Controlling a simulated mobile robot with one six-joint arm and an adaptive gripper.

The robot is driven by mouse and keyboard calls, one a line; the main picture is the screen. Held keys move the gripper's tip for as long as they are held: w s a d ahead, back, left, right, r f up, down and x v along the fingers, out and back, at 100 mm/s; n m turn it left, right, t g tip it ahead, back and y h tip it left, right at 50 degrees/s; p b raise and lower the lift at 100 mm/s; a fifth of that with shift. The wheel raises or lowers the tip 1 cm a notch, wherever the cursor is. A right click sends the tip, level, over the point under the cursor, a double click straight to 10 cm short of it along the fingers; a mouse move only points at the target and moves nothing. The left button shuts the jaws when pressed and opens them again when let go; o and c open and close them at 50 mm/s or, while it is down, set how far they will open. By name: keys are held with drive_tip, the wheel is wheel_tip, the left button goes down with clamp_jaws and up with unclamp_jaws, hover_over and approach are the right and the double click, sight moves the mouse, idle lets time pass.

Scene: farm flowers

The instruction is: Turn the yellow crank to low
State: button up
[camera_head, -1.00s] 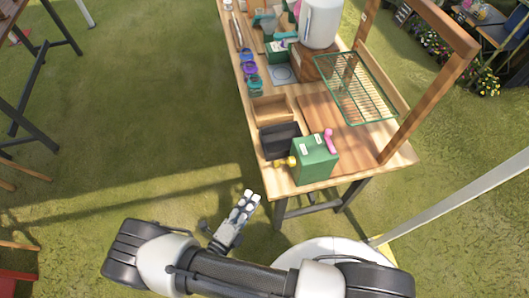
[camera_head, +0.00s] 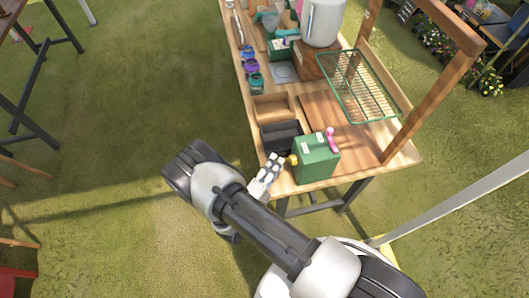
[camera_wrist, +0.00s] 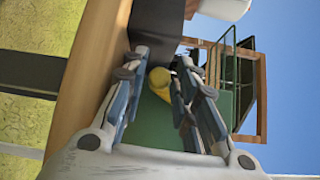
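The yellow crank (camera_wrist: 161,80) sticks out from the side of a green box (camera_head: 318,160) at the near end of the wooden table. In the head view only a bit of the crank (camera_head: 293,159) shows beside my gripper. My gripper (camera_head: 276,162) is at the left of the box, close to the crank. In the wrist view my gripper (camera_wrist: 165,92) is open, with the crank's round knob between the two fingers near their tips. I cannot tell whether either finger touches it. A pink crank (camera_head: 331,139) is on the box's right side.
A black bin (camera_head: 281,137) stands right behind the box and gripper. A wooden tray (camera_head: 272,107), a green wire rack (camera_head: 357,88) and a wooden frame (camera_head: 433,90) are farther along the table (camera_head: 340,170). Open grass lies left of the table.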

drive_tip(key=shift+c, duration=0.3)
clamp_jaws()
drive_tip(key=shift+s+d+n+g+y+p, duration=0.1)
drive_tip(key=shift+s+n+g+y+p, duration=0.2)
drive_tip(key=shift+s+n+g+p, duration=0.45)
drive_tip(key=shift+s+d+f+n+g, duration=0.1)
drive_tip(key=shift+s+f+n+g, duration=0.1)
drive_tip(key=shift+n+g, duration=0.05)
drive_tip(key=shift+o, duration=0.3)
unclamp_jaws()
